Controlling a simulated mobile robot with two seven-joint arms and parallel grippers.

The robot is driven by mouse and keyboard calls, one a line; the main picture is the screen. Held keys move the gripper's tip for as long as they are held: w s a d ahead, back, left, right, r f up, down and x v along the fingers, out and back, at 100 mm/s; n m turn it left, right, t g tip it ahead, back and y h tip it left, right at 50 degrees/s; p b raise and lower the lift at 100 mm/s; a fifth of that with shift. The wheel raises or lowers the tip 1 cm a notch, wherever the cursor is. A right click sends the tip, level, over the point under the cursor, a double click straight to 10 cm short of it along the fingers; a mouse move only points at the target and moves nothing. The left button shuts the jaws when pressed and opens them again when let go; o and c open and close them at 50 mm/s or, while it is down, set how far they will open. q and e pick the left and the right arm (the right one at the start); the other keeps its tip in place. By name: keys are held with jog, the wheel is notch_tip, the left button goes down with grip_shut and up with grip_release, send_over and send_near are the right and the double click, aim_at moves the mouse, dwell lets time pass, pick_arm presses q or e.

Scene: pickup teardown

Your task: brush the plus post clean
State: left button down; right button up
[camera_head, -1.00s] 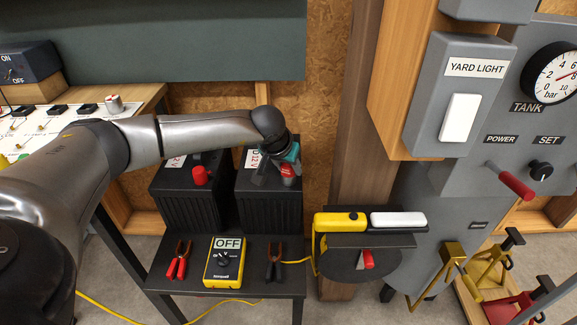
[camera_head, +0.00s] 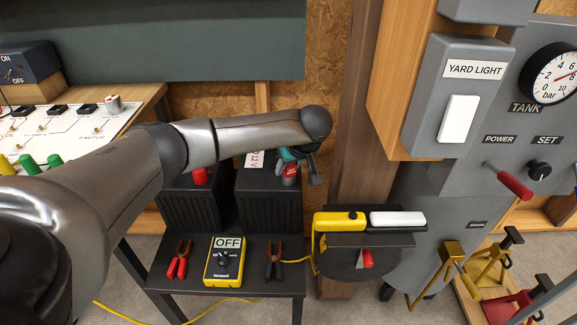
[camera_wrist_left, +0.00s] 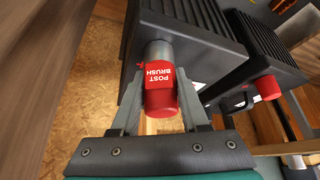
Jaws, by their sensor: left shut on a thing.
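My left gripper (camera_head: 293,168) is shut on the post brush (camera_head: 289,172), a red handle with a grey cylindrical end. The gripper is over the right-hand black battery (camera_head: 268,205). In the left wrist view the brush (camera_wrist_left: 160,92) sits between my two fingers, its grey end down at the edge of the near battery's top (camera_wrist_left: 195,35). A small red plus mark shows beside that grey end. The plus post itself is not visible; the brush end hides that spot. My right gripper is not in view.
The left-hand battery (camera_head: 190,208) has a red cap (camera_head: 200,176). A yellow meter (camera_head: 224,262) reading OFF lies in front, between red clamps (camera_head: 180,260) and black clamps (camera_head: 274,262). A wooden post (camera_head: 352,150) and a yellow-and-white lamp (camera_head: 370,221) stand to the right.

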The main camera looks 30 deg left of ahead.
pick_arm(q)
jog(key=shift+s+a+r+m+t+h+p, duration=0.15)
jog(key=shift+m+t+h+p, duration=0.25)
jog(key=shift+m, duration=0.6)
jog(key=shift+m+t, duration=0.3)
jog(key=shift+m, duration=0.4)
jog(key=m+t+h, duration=0.1)
jog(key=m+h, duration=0.1)
jog(key=m, duration=0.2)
jog(key=shift+p, duration=0.4)
jog(key=shift+m+h, duration=0.8)
jog(key=shift+m, duration=0.6)
jog(key=n, duration=0.1)
jog(key=n+y, duration=0.1)
jog(key=n, duration=0.1)
jog(key=shift+d+y, duration=0.2)
jog(key=shift+y, duration=0.1)
jog(key=shift+a+n+g+y, duration=0.1)
jog(key=shift+n+g+y, duration=0.3)
jog(key=shift+n, duration=0.7)
